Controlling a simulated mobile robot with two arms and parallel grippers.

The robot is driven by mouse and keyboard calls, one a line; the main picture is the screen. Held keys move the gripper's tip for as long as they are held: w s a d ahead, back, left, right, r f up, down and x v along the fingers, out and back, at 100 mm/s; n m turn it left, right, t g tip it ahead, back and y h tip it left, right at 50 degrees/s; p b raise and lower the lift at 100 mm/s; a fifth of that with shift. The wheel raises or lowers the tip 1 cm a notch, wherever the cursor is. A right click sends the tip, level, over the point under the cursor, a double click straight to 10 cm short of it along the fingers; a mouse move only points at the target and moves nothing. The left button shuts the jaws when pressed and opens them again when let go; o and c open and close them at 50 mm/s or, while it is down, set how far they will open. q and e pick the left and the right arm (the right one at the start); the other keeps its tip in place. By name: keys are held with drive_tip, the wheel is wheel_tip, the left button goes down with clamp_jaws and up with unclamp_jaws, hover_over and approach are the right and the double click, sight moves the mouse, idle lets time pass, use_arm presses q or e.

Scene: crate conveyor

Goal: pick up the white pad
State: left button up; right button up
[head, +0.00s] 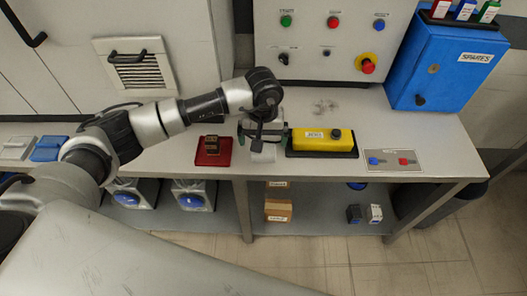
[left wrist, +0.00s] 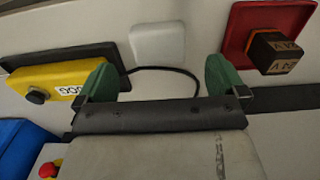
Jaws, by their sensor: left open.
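The white pad (head: 263,153) lies flat on the grey bench, between the red tray and the yellow box. In the left wrist view the white pad (left wrist: 157,43) is a pale rounded square, fully visible beyond the fingertips. My left gripper (head: 262,131) is above the bench at the pad's far side. Its two green fingers (left wrist: 160,75) are wide apart with nothing between them but a dark cable on the bench behind. The gripper is not touching the pad. My right gripper is in neither view.
A yellow box with a black knob (head: 310,138) sits on a black base right of the pad. A red tray (head: 201,158) holding a dark brown block (head: 211,144) is to the left.

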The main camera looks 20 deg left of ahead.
sight(264, 150)
use_arm(q)
wheel_tip(264, 150, down, 6)
drive_tip(key=shift+r+p, duration=0.1)
drive_tip(key=shift+p, duration=0.3)
drive_tip(key=c, duration=1)
drive_tip(key=shift+w, duration=0.1)
drive_tip(key=shift+r, duration=0.55)
drive_tip(key=r, duration=0.2)
drive_tip(key=d+r, duration=0.1)
drive_tip(key=shift+s+d+r+b, duration=0.15)
drive_tip(key=shift+s+r+b, duration=0.05)
drive_tip(key=shift+r+b, duration=0.2)
drive_tip(key=s+d+r, duration=0.1)
drive_tip(key=d+r, duration=0.1)
drive_tip(key=d, duration=0.1)
drive_tip(key=s+d+r, duration=0.1)
drive_tip(key=d+r, duration=0.1)
drive_tip(key=d, duration=0.1)
drive_tip(key=s+d+r+b, duration=0.1)
drive_tip(key=d+r, duration=0.1)
drive_tip(key=d, duration=0.2)
drive_tip(key=shift+s, duration=0.25)
